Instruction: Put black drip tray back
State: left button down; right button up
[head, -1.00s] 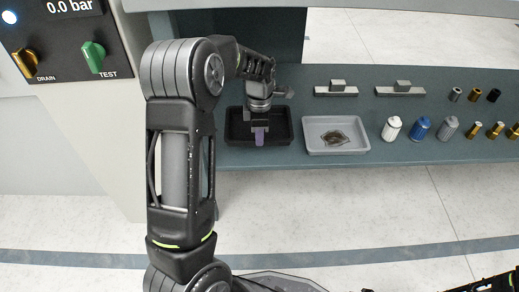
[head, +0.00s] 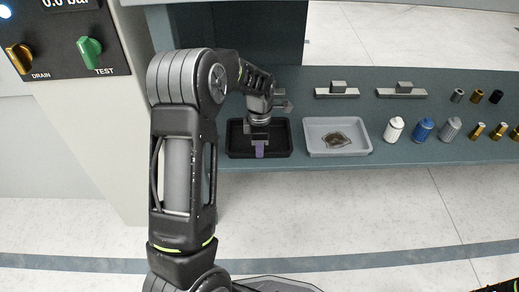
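The black drip tray (head: 280,145) is on or just above the teal shelf, left of the grey tray. Whether its underside touches the shelf cannot be told. My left gripper (head: 260,149) reaches down over the tray's middle, with a purple fingertip at its front wall. It appears shut on that wall, as the tray moves with it, though the grip itself is largely hidden. My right gripper is not in view; only a dark bit of my own body shows at the bottom right corner.
A grey tray (head: 312,147) with a brownish piece in it stands close to the black tray's right. White, blue and grey bottles (head: 423,130), brass fittings and metal blocks stand farther right. A panel with valve knobs (head: 90,50) is at upper left. The shelf's front edge (head: 300,164) is close.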

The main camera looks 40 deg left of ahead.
pick_arm(q)
jog(key=shift+f, duration=0.1)
jog(key=c, duration=1.6)
grip_release()
jog(key=shift+c, duration=0.2)
notch_tip(320, 180, up, 12)
jog(key=p, duration=0.5)
